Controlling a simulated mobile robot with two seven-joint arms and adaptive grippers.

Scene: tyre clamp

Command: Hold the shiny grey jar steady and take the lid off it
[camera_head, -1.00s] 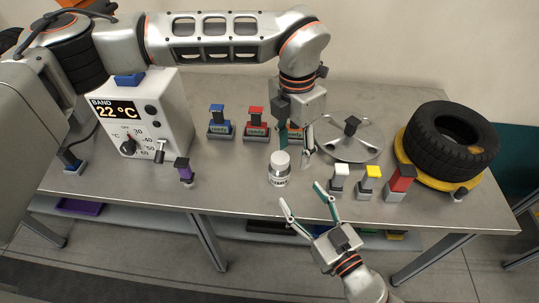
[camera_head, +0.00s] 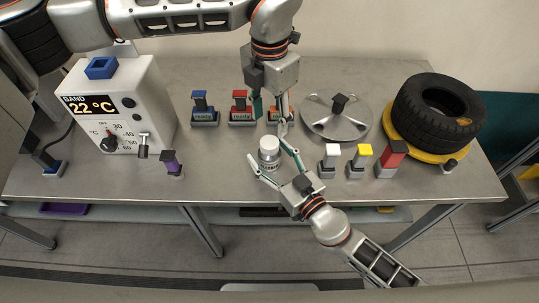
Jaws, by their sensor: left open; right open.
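The small shiny grey jar (camera_head: 269,160) stands upright on the table, with its pale round lid (camera_head: 268,143) on top and dark lettering low on its side. My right gripper (camera_head: 267,152) is open, with its fingers on either side of the jar from the front; I cannot tell whether they touch it. My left gripper (camera_head: 270,122) is open and points down just behind and above the jar, with nothing between its fingers.
A white temperature box (camera_head: 130,105) stands left. Blue (camera_head: 204,112) and red (camera_head: 241,112) clamps stand behind, with an orange one partly hidden. A round metal plate (camera_head: 336,120) and a tyre (camera_head: 438,108) are right. White, yellow and red-topped blocks stand front right.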

